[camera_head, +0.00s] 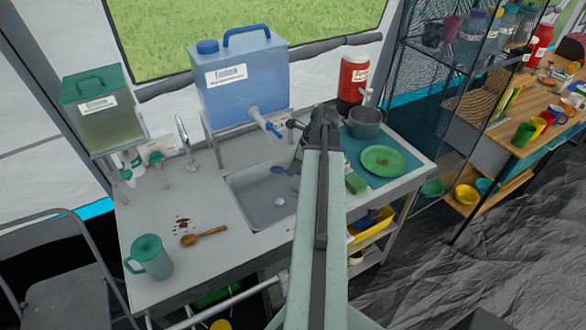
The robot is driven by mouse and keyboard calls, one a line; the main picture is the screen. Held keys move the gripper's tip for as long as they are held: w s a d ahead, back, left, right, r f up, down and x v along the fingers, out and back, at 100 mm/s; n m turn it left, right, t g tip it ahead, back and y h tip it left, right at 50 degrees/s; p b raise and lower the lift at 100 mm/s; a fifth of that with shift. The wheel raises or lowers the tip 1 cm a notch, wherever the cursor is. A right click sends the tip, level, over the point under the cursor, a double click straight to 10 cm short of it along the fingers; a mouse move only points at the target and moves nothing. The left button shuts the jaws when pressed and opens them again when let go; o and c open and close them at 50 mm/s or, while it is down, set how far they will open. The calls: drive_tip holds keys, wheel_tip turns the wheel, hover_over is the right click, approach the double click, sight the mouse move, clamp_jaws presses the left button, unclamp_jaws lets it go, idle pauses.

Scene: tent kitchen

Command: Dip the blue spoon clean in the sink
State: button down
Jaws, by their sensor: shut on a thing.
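The sink (255,207) is a grey rectangular basin set in the metal counter, with a drain in its floor. The blue spoon (278,169) shows as a small blue bowl over the far right part of the basin. My gripper (296,163) is shut on the blue spoon, whose handle is mostly hidden by the gripper. I cannot tell how deep the spoon is in the basin, or whether it is clean. My arm covers the basin's right side.
A blue water tank (243,84) with a tap stands behind the sink. A wooden spoon (204,236), dark crumbs and a green jug (149,257) are on the left counter. A green sponge (355,183), green plate (383,160) and grey pot (365,123) are on the right.

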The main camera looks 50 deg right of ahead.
wheel_tip(320, 180, down, 10)
drive_tip(key=b, duration=0.9)
drive_tip(key=shift+f+b, duration=0.25)
drive_tip(key=shift+b, duration=0.1)
